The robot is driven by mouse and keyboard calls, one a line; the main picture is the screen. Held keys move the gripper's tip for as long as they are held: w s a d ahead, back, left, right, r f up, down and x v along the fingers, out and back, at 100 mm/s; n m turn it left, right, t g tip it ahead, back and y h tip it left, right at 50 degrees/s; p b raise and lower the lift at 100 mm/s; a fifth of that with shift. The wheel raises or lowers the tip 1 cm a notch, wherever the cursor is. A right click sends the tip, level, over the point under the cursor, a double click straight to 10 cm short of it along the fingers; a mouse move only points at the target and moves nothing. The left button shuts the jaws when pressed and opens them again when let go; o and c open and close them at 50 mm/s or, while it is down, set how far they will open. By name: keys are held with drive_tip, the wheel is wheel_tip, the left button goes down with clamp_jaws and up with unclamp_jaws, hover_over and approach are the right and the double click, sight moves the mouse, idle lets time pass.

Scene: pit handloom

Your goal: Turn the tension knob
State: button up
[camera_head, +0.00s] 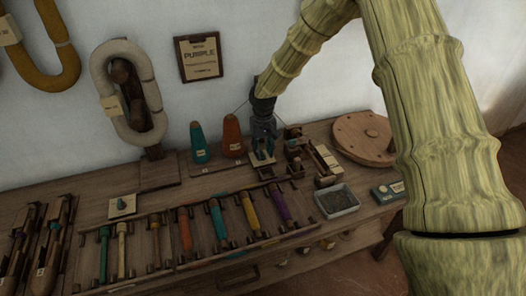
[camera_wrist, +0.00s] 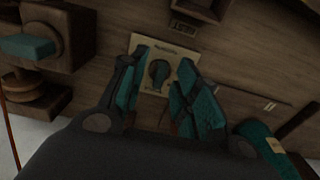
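The tension knob (camera_wrist: 158,73) is a small dark rounded knob on a cream plate (camera_wrist: 150,91) with faint print, seen in the wrist view. My gripper (camera_wrist: 164,88) is open, with one teal-padded finger at each side of the knob in that view. A gap shows between the knob and both fingers; I cannot tell how far above it they are. In the head view my gripper (camera_head: 263,156) points down over the back of the bench and hides most of what lies under it.
A teal cone (camera_head: 199,143) and an orange cone (camera_head: 232,136) stand left of my gripper. Wooden bench devices (camera_head: 298,150) and a round wooden disc (camera_head: 365,137) are to its right. A grey tray (camera_head: 336,201) and a rack of coloured shuttles (camera_head: 186,230) lie in front.

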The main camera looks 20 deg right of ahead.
drive_tip(key=shift+w+f, duration=0.2)
drive_tip(key=shift+f, duration=0.45)
drive_tip(key=shift+s+r, duration=0.15)
drive_tip(key=shift+c, duration=0.3)
clamp_jaws()
drive_tip(key=shift+p, duration=0.3)
drive_tip(key=shift+r+n+p, duration=0.1)
drive_tip(key=shift+n+p, duration=0.7)
drive_tip(key=shift+n, duration=0.3)
drive_tip(key=n+p, duration=0.2)
drive_tip(key=n, duration=0.1)
drive_tip(key=shift+d+p, duration=0.1)
drive_tip(key=shift+p, duration=0.2)
drive_tip(key=n+p, duration=0.1)
drive_tip(key=n, duration=0.1)
drive_tip(key=n+p, duration=0.1)
drive_tip(key=n, duration=0.3)
drive_tip(key=shift+w+d+n+p, duration=0.1)
drive_tip(key=shift+w+n+p, duration=0.2)
drive_tip(key=shift+p, duration=0.1)
